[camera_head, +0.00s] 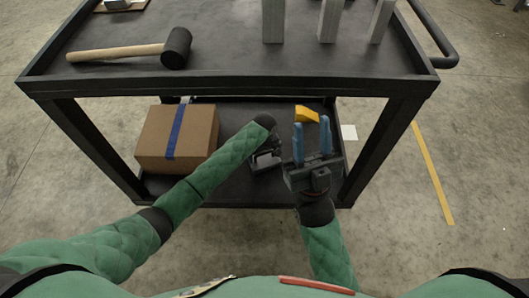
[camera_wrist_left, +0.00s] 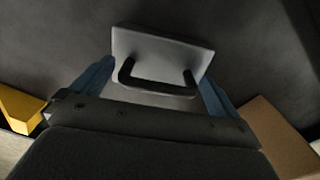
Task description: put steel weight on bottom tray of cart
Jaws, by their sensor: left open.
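The steel weight (camera_wrist_left: 162,48) is a pale grey block with a dark bar handle. In the left wrist view it sits on the dark bottom tray (camera_wrist_left: 50,40), between the blue fingers of my left gripper (camera_wrist_left: 155,85). The fingers are open, one on each side; I cannot tell whether they touch it. In the head view my left gripper (camera_head: 266,160) is low over the bottom tray (camera_head: 235,188), and the weight is hidden there. My right gripper (camera_head: 310,140) has its blue fingers apart and empty, at the front right of the cart (camera_head: 230,85).
A cardboard box (camera_head: 150,140) with blue tape stands on the bottom tray at left. A yellow object (camera_head: 306,114) lies behind my right gripper. The top tray above holds a mallet (camera_head: 175,48) and several grey blocks (camera_head: 273,20). Cart legs (camera_head: 380,150) bound the opening.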

